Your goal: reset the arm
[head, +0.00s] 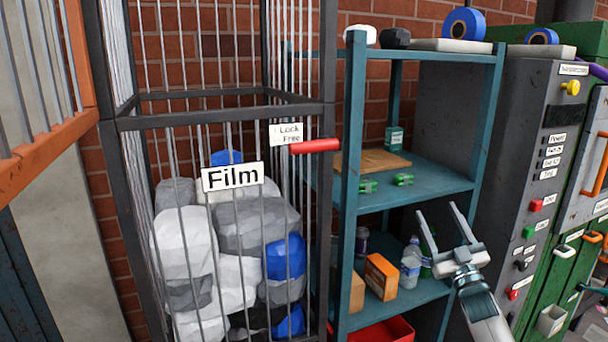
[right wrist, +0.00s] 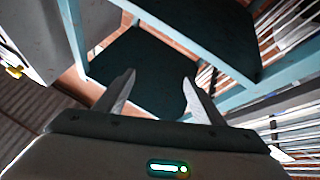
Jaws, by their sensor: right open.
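My right gripper (head: 441,229) is open and empty in the head view, raised in front of the blue shelf unit at the right. Its two fingers point up and apart, and nothing lies between them. In the right wrist view the two fingers (right wrist: 157,98) stand wide apart, with a dark shelf surface beyond them. My left gripper is in neither view.
The blue shelf unit (head: 354,140) holds an orange box (head: 381,277), a clear bottle (head: 411,262) and small green items (head: 403,180). A barred cage marked Film (head: 233,176) with wrapped bundles stands left. A grey control cabinet (head: 520,130) stands right.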

